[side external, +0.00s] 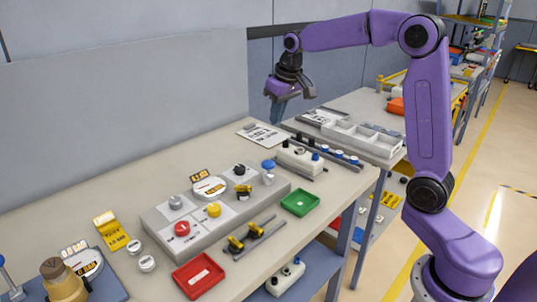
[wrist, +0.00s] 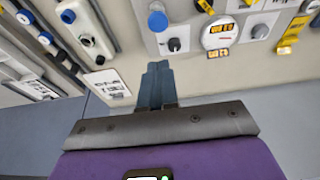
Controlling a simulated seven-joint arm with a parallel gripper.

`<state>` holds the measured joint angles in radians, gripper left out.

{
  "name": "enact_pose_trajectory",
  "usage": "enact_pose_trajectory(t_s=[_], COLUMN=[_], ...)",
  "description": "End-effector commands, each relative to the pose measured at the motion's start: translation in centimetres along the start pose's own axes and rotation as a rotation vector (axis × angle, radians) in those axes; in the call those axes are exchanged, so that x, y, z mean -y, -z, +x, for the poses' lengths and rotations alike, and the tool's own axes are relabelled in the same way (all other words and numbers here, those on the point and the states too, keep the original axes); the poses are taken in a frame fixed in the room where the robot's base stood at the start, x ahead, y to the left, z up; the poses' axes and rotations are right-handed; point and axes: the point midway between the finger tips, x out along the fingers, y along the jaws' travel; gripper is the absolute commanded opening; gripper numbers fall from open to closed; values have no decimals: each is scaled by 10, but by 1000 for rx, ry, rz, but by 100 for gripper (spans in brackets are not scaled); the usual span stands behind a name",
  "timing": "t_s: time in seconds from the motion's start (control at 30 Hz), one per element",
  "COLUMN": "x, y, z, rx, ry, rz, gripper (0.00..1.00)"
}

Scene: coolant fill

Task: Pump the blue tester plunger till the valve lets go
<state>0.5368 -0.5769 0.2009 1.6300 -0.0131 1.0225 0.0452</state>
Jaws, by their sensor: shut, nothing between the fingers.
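My gripper (side external: 275,122) is shut and empty, raised above the far end of the bench near the back wall; its joined fingers (wrist: 157,82) also show in the wrist view. A thin upright rod with a blue ball (side external: 2,260) stands at the near left edge, partly cut off, far from my gripper. Beside it are a brass-coloured vessel (side external: 63,282) and a round gauge (side external: 83,260) on a blue base. A blue round knob (side external: 268,165) sits at the far end of the grey panel and also shows in the wrist view (wrist: 157,20). I cannot tell which blue part is the plunger.
The grey panel (side external: 155,222) carries a red button, a yellow button and a dial. A red tray (side external: 198,276) and a green tray (side external: 300,201) lie along the front. A white block with knobs (side external: 300,160) stands beyond. The bench by the back wall is mostly clear.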

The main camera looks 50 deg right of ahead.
Motion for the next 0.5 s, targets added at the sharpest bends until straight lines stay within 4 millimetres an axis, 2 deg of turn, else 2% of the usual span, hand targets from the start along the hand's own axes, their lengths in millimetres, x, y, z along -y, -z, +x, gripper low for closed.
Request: enact_pose_trajectory(t_s=[0.17, 0.5], x=[0, 0], y=[0, -1], z=[13, 73], rx=[4, 7], ry=[0, -1], rz=[0, 0], gripper=[0, 0])
